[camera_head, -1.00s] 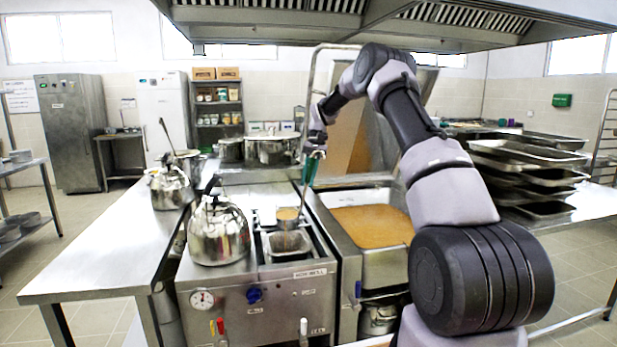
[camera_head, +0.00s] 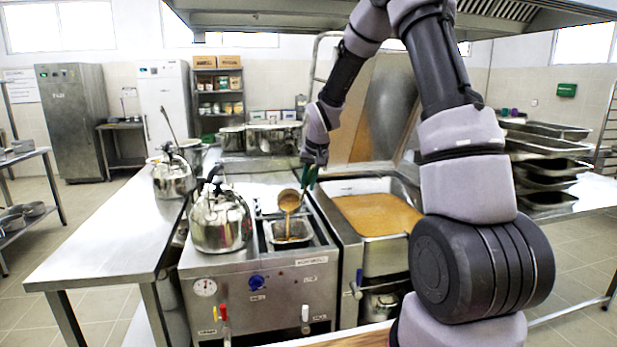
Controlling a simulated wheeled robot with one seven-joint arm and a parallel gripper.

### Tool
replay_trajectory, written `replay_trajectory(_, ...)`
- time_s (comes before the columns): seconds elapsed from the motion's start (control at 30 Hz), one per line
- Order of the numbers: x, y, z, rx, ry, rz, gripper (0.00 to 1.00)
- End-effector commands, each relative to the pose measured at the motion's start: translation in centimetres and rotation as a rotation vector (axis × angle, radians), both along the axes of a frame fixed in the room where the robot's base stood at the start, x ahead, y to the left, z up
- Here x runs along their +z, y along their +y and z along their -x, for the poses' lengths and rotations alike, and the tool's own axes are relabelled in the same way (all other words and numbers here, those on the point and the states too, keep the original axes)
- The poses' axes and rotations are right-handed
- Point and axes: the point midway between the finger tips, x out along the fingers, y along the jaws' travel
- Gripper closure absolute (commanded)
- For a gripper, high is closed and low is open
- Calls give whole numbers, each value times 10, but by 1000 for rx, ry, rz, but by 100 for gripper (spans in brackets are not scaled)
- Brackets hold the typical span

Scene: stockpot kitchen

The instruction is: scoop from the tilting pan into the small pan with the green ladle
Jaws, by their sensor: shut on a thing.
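My gripper (camera_head: 313,165) is shut on the green handle of the ladle (camera_head: 309,178). The ladle's bowl (camera_head: 288,200) is tipped above the small pan (camera_head: 270,236), and brown liquid (camera_head: 288,222) runs from it down into the pan. The small pan is a rectangular steel pan set in the counter unit, with brown liquid showing inside. The tilting pan (camera_head: 381,263) stands to the right, holding a wide layer of orange-brown liquid (camera_head: 377,214). Its raised lid (camera_head: 385,115) stands behind it. The gripper's fingertips are small and partly hidden.
A steel kettle (camera_head: 220,222) stands just left of the small pan, and another (camera_head: 173,178) stands farther back. Stacked steel trays (camera_head: 548,150) are at the right. The left worktop (camera_head: 105,250) is clear in front. The extractor hood (camera_head: 300,20) hangs overhead.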

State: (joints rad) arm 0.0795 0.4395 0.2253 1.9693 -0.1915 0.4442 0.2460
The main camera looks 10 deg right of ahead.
Motion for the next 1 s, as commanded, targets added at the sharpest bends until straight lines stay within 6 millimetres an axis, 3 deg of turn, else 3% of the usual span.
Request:
replay_trajectory(0.3,-14,9,22,8,-152,47,100)
replay_trajectory(1.0,-57,17,47,7,-403,126,100)
